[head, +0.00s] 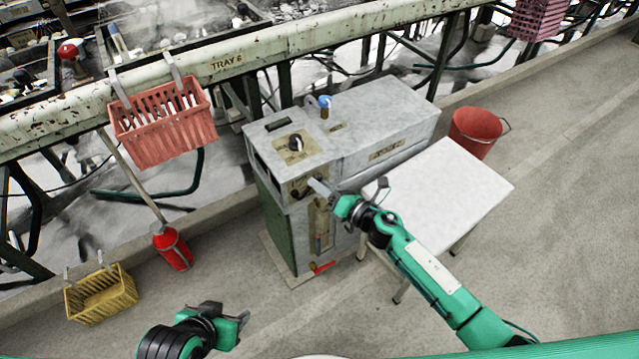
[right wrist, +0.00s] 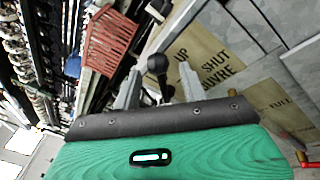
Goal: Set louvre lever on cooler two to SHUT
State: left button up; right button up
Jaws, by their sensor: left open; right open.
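The grey cooler (head: 385,115) stands in the middle of the head view; the lettering on its side plate is too small to read. The louvre lever (right wrist: 157,65), a dark stem with a black ball knob, shows in the right wrist view beside a tan plate (right wrist: 215,62) reading "UP", "SHUT" and "LOUVRE". My right gripper (head: 322,188) is open at the cooler's front. In the right wrist view its fingers (right wrist: 160,88) stand either side of the lever; I cannot tell whether they touch it. My left gripper (head: 243,325) is open and empty, low over the floor.
A white table (head: 450,195) and a red bucket (head: 477,130) stand right of the cooler. A red basket (head: 165,125) hangs on the rail. The front floor is clear.

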pick_arm(q)
jog(key=shift+d, duration=0.1)
pick_arm(e)
jog(key=shift+w+a, duration=0.4)
grip_shut()
pick_arm(q)
jog(key=w+d+t+h+b, duration=0.35)
jog(key=d+t+b, duration=0.3)
jog(key=d, duration=0.25)
jog(key=w+a+r+t+h, duration=0.1)
jog(key=w+r+t, duration=0.3)
jog(key=r, duration=0.5)
jog(key=shift+a+r+t+b, duration=0.4)
jog(key=shift+a+t, duration=0.15)
jog(key=shift+t, duration=0.7)
pick_arm(e)
jog(key=f+m+t, duration=0.1)
jog(key=m, duration=0.2)
jog(key=d+f+m, duration=0.1)
jog(key=f+m, duration=0.1)
jog(key=m, duration=0.1)
jog(key=w+f+m+t, duration=0.1)
jog(key=f+m, duration=0.1)
jog(key=m, duration=0.1)
jog(key=shift+d+m+t, duration=0.3)
